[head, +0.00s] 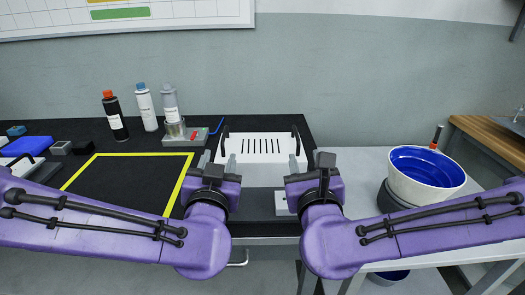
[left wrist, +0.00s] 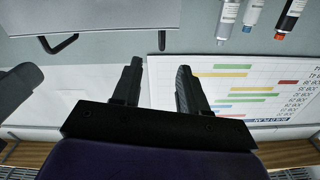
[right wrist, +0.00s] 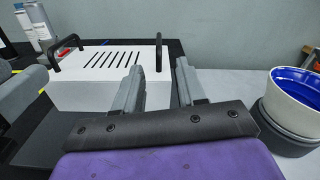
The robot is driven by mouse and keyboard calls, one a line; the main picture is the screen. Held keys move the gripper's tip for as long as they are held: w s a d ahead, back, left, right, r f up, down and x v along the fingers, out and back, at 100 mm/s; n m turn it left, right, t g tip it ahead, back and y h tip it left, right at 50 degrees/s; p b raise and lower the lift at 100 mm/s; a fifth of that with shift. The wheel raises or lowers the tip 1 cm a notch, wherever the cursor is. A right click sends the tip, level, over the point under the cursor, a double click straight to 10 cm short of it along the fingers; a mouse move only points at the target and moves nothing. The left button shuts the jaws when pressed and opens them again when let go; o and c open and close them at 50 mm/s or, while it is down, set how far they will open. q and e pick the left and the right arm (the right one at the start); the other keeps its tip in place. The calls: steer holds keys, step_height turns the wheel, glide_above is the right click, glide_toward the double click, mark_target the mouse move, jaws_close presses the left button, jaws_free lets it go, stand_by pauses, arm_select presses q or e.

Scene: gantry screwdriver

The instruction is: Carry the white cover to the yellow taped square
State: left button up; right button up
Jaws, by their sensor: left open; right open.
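The white cover (head: 262,147) is a box with dark slots on top and a black handle at each end. It stands on the black bench, and it also shows in the right wrist view (right wrist: 90,90). The yellow taped square (head: 145,154) lies on the bench to its left, empty inside; my left arm hides its near part. My left gripper (head: 219,160) is open and empty at the cover's near left. My right gripper (head: 306,160) is open and empty at its near right. In the right wrist view, the cover's right handle (right wrist: 158,52) appears beyond the open fingers, apart from them.
Several bottles (head: 145,107) and a grey fixture (head: 190,136) stand behind the square. A blue cloth-like item (head: 28,146) and small blocks lie at the far left. A white bucket with blue inside (head: 425,178) stands on the light table at right. A wooden-topped bench (head: 490,136) is beyond.

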mark_target(223, 143)
steer(key=shift+w+a, duration=0.15)
steer(key=shift+w, duration=0.2)
arm_select(q)
steer(key=w, duration=1)
steer(key=shift+w+a, duration=0.25)
steer(key=shift+w, duration=0.1)
arm_select(e)
steer(key=w, duration=1)
steer(key=shift+f, duration=0.1)
arm_select(q)
steer(key=c, duration=0.7)
arm_select(e)
steer(key=c, duration=0.7)
arm_select(q)
jaws_close()
arm_select(e)
jaws_close()
